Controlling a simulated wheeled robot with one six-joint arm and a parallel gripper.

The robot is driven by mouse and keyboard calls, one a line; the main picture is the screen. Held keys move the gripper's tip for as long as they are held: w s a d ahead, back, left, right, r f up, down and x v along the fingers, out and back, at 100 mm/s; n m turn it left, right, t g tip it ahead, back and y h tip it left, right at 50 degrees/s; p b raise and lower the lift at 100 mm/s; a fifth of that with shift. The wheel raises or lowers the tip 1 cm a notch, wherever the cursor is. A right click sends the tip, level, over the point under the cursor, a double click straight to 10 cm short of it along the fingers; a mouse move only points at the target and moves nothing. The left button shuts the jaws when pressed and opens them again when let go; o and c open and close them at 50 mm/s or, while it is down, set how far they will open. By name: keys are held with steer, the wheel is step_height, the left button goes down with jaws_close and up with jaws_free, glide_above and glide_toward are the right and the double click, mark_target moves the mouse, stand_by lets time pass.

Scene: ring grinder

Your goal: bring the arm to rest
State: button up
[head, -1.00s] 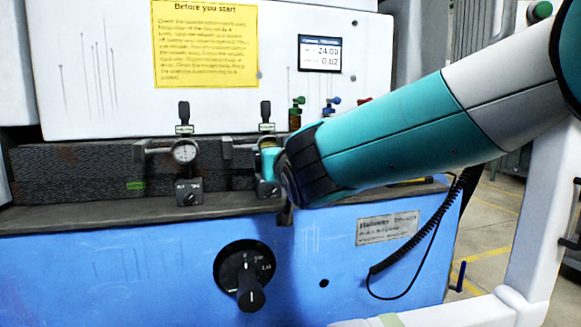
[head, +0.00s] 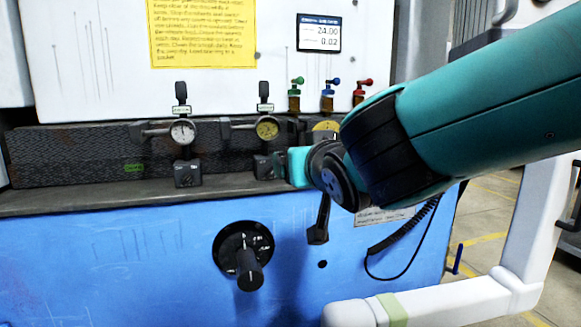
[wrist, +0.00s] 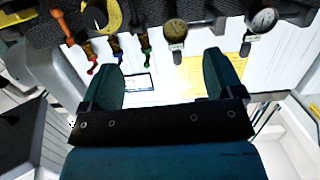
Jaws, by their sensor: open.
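My teal arm reaches in from the right in the head view and ends in front of the blue machine. In the wrist view my gripper (wrist: 168,80) shows two teal fingers set wide apart with nothing between them.
A white-faced gauge (head: 182,132) and a yellow-faced gauge (head: 267,128) stand on the machine ledge (head: 110,197). Green, blue and red valves (head: 328,97) stand behind my wrist. A black knob (head: 250,270) sticks out of the blue front (head: 120,265). Floor shows at right.

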steer(key=s+d+f+g, duration=0.6)
steer(key=d+f, duration=0.1)
steer(key=f, duration=0.1)
steer(key=s+d+f+n+g, duration=0.25)
steer(key=s+g, duration=0.25)
steer(key=s, duration=0.6)
steer(key=s+d+f+n+g, duration=0.1)
steer(key=s+d+f+g, duration=0.25)
steer(key=s, duration=0.65)
step_height(320, 180, up, 24)
steer(key=p, duration=2.4)
steer(key=shift+s+a+r+g, duration=0.2)
steer(key=shift+a+g, duration=0.05)
steer(key=shift+g, duration=0.2)
